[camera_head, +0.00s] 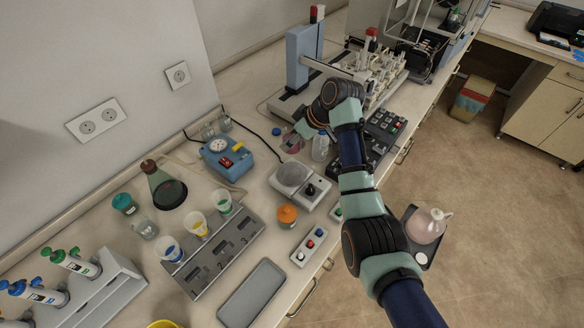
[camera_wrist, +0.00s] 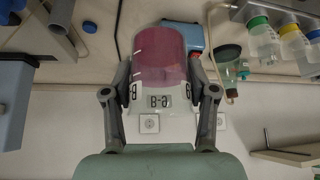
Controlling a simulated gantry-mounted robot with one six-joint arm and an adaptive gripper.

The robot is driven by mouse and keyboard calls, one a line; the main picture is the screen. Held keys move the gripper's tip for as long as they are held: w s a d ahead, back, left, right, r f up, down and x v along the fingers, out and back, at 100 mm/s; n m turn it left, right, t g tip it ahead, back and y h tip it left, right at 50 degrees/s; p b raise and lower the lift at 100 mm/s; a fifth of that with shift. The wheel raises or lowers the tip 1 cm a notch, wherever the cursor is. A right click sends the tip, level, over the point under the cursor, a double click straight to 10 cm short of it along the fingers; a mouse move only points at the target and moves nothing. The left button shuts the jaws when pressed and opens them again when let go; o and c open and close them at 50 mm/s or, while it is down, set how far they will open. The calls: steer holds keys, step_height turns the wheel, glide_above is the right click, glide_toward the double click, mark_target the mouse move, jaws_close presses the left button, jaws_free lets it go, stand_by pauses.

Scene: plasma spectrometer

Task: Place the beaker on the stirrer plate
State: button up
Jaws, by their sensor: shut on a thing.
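The beaker (camera_wrist: 162,55) holds pink-red liquid and sits between the two fingers of my gripper (camera_wrist: 160,82) in the wrist view, which looks upside down. The fingers are shut on its sides. In the head view the beaker (camera_head: 292,143) is small and partly hidden by my gripper (camera_head: 302,131), behind the stirrer plate. The stirrer plate (camera_head: 310,188), a white unit with a round grey top and a dark knob, stands on the bench, its top empty. I cannot tell how high the beaker is above the bench.
A blue device (camera_head: 227,158) stands left of the stirrer plate. An orange-lidded jar (camera_head: 287,215) stands in front. A rack with coloured cups (camera_head: 215,250) is at the front left.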

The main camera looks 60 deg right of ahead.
step_height(320, 180, down, 12)
steer(key=shift+f+b, duration=0.2)
steer(key=shift+b, duration=0.6)
steer(key=shift+f, duration=0.15)
steer(key=o, duration=1.4)
steer(key=shift+s+r, duration=0.1)
steer(key=shift+r, duration=0.35)
steer(key=p+v, duration=0.2)
steer(key=v, duration=0.9)
steer(key=shift+s+r, duration=0.15)
